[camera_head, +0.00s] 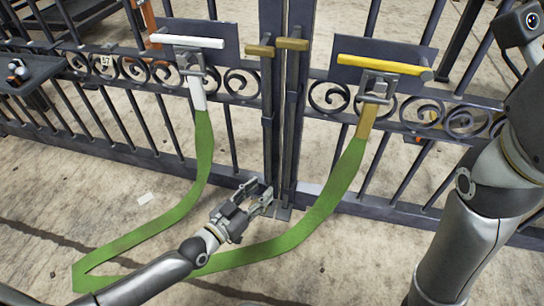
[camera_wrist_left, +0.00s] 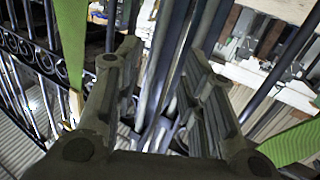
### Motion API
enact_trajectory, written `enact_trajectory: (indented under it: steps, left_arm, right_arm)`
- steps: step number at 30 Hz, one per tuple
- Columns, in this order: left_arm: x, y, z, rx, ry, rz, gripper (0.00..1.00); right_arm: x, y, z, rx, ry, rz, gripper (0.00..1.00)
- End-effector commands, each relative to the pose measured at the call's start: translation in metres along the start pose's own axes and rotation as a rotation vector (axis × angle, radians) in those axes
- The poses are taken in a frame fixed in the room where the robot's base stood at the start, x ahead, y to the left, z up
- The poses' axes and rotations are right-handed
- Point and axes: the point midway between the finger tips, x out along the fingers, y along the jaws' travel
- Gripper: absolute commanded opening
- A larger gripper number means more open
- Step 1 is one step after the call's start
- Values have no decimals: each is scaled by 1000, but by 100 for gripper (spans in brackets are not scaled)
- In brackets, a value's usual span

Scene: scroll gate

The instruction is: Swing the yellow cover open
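The yellow cover (camera_head: 378,64) shows in the head view as a yellow bar across a dark plate on the right gate leaf. It looks shut. A metal buckle (camera_head: 376,88) sits just below it, with a green strap (camera_head: 325,200) hanging from it. My left gripper (camera_head: 262,192) is open and empty, low in front of the gate's middle posts, below and left of the cover. In the left wrist view its two fingers (camera_wrist_left: 163,52) stand apart with dark bars beyond. My right arm enters at the right; its fingers are not visible.
A white bar (camera_head: 188,41) with a similar buckle is on the left leaf, joined to the green strap, which loops low near my left arm. Brass-coloured handles (camera_head: 291,44) sit at the middle posts. A dark tray (camera_head: 28,72) is far left. Concrete floor lies below.

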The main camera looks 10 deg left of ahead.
Motion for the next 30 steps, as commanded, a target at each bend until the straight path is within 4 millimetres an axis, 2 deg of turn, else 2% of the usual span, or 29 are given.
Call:
enact_trajectory:
  steps: [1,21,25,30]
  left_arm:
    - [1,4,-12,-5,24,0,38]
    - [-4,41,-137,-29,311,-4,38]
    - [-6,45,-154,-33,353,-6,38]
    - [-9,48,-166,-34,383,-8,38]
  right_arm:
    - [4,1,1,0,0,0,40]
    - [31,5,8,0,0,0,40]
    - [34,6,8,0,0,0,40]
    - [36,6,9,0,0,0,40]
